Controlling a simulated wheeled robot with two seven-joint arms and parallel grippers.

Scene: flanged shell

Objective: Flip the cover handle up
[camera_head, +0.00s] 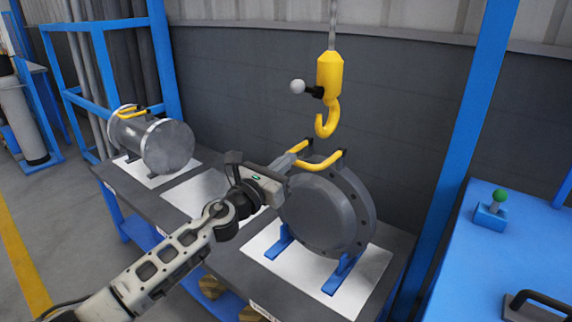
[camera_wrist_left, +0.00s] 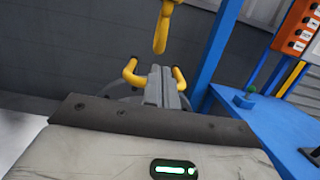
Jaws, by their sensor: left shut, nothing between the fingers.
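The grey round cover (camera_head: 320,215) of the flanged shell stands upright on blue supports on the near part of the bench. Its yellow handle (camera_head: 325,163) with black ends is at the top of the cover. My left gripper (camera_head: 302,147) is shut and empty, close to the handle's left arm. In the left wrist view the shut fingers (camera_wrist_left: 163,80) lie in front of the handle (camera_wrist_left: 131,74), between its two yellow arms, and hide its middle. I cannot tell whether the fingers touch the handle. My right gripper is not in view.
A yellow crane hook (camera_head: 328,90) hangs just above the cover. A second grey cylinder (camera_head: 165,147) with a yellow handle stands farther left on the dark bench. A blue post (camera_head: 465,130) and a blue console (camera_head: 530,240) with a green-knobbed lever are on the right.

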